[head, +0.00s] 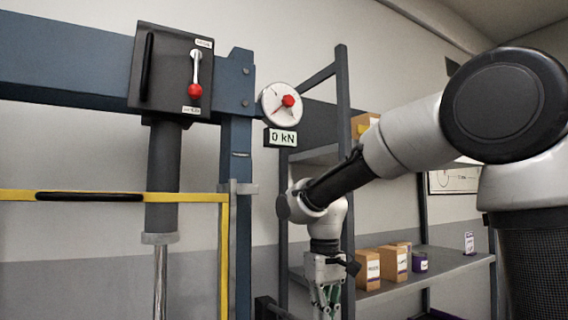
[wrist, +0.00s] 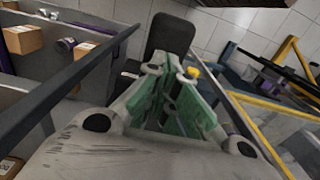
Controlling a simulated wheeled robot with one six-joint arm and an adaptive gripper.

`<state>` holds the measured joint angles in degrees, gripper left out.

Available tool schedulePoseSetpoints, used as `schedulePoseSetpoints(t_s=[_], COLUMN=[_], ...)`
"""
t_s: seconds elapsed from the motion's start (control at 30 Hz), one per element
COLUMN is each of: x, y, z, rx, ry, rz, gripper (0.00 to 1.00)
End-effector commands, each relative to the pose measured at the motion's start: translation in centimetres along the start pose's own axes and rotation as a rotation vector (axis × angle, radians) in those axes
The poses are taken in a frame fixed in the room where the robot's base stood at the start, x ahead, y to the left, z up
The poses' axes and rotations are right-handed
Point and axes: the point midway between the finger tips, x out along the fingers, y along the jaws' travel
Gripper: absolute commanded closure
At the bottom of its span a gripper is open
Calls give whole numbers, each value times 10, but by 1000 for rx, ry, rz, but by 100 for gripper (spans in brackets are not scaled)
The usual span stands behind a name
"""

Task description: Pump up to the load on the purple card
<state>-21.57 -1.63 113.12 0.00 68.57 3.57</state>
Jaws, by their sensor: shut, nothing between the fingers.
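A blue press frame (head: 236,140) stands at the left in the head view, with a dark ram (head: 163,180) above a bright rod. A dark box on its crossbeam carries a lever with a red knob (head: 195,91), pointing down. A round gauge (head: 281,103) with a red centre sits above a display (head: 283,138) reading 0 kN. A small white and purple card (head: 469,243) stands on the shelf at the right; its text is too small to read. My gripper (head: 327,296) is shut and empty, right of the press; its green fingers also show in the wrist view (wrist: 172,98).
A yellow guard bar (head: 90,196) with a black handle crosses the press front; yellow bars also show in the wrist view (wrist: 265,105). Grey shelving (head: 440,262) behind my arm holds cartons (head: 368,268) and a purple container (head: 420,262). A dark shelf post (head: 345,150) stands close to my arm.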

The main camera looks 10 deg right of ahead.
Motion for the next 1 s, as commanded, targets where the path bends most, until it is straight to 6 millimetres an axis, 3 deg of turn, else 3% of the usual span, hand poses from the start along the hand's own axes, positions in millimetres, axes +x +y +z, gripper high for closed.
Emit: schedulePoseSetpoints(t_s=[0.9, 1.0], x=[102, 102], y=[0, 0], z=[1, 0], rx=[0, 0], ry=[-4, 1], rz=[0, 0], gripper=[100, 100])
